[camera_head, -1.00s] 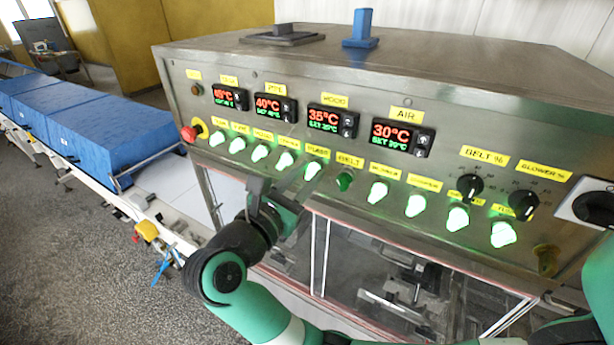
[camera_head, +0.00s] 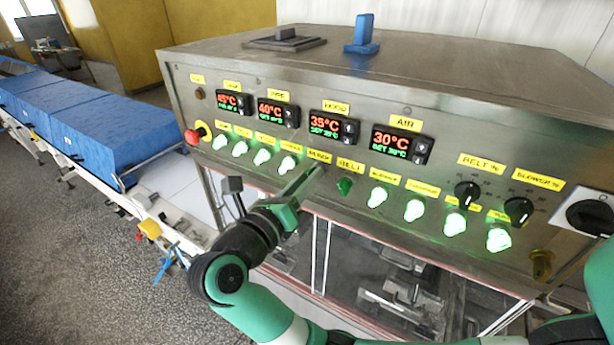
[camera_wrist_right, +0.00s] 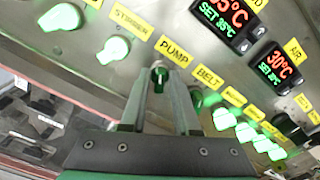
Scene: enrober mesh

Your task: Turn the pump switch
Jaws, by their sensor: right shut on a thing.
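The pump switch (camera_wrist_right: 159,66) is a small knob under the yellow PUMP label (camera_wrist_right: 175,52) on the steel control panel. My right gripper (camera_head: 314,174) reaches up to the panel, and its fingers cover the switch in the head view. In the right wrist view the two fingertips (camera_wrist_right: 160,78) stand on either side of the knob, shut on it. Whether the knob glows is hard to tell. My left gripper is not in view.
The unlit dark green belt switch (camera_head: 344,186) sits close to the right of the fingers. The lit stirrer switch (camera_head: 288,163) is close to the left. More lit knobs, temperature displays and a red emergency button (camera_head: 193,137) share the panel.

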